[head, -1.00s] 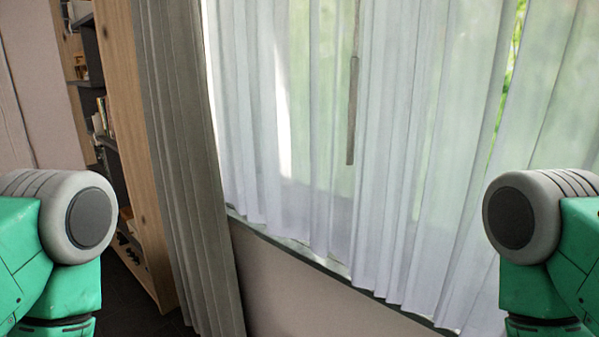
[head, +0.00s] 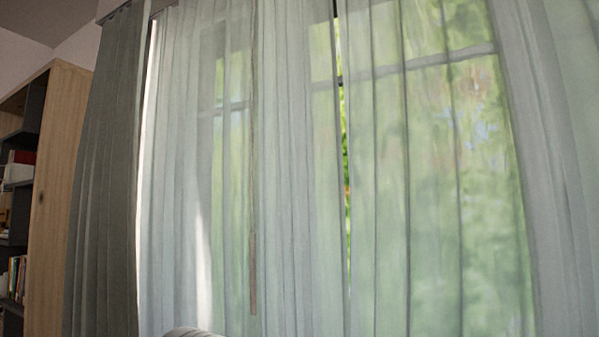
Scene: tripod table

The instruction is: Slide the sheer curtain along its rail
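The sheer curtain (head: 290,200) hangs in pale, see-through folds across most of the head view. A narrow gap with bright green behind it runs down between two parts of the sheer, right of the middle. A thin wand (head: 253,270) hangs in front of the left part. A piece of the rail (head: 160,5) shows at the top left; the rest is above the view. Neither gripper is in view.
A heavy grey curtain (head: 105,180) hangs gathered at the left of the sheer. A wooden bookshelf (head: 58,200) with books (head: 15,277) stands further left. A window with dark bars is behind the sheer. The space in front of the sheer looks clear.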

